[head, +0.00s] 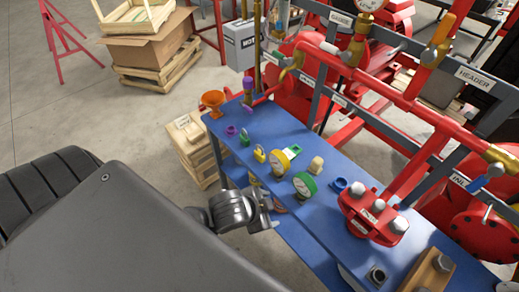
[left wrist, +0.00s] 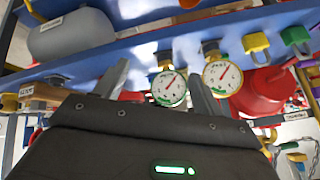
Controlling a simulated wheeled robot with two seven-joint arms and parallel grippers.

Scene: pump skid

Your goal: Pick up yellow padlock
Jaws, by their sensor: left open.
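The yellow padlock (head: 259,154) stands on the blue bench (head: 330,227), between a green padlock (head: 244,138) and a yellow-rimmed gauge (head: 280,162). The yellow padlock also shows in the left wrist view (left wrist: 256,43), toward the upper right, beyond the gauges. My left gripper (head: 269,208) is at the bench's near edge, on the near side of the gauges and apart from the padlock. In the left wrist view my left gripper (left wrist: 160,70) has its fingers spread with nothing held. My right gripper is not in view.
A green-rimmed gauge (head: 304,186) is close to my left gripper. A purple item (head: 231,130) and an orange funnel (head: 212,101) stand at the bench's far left end. Red pipework (head: 400,95) rises behind the bench. A wooden crate (head: 192,135) stands left of it.

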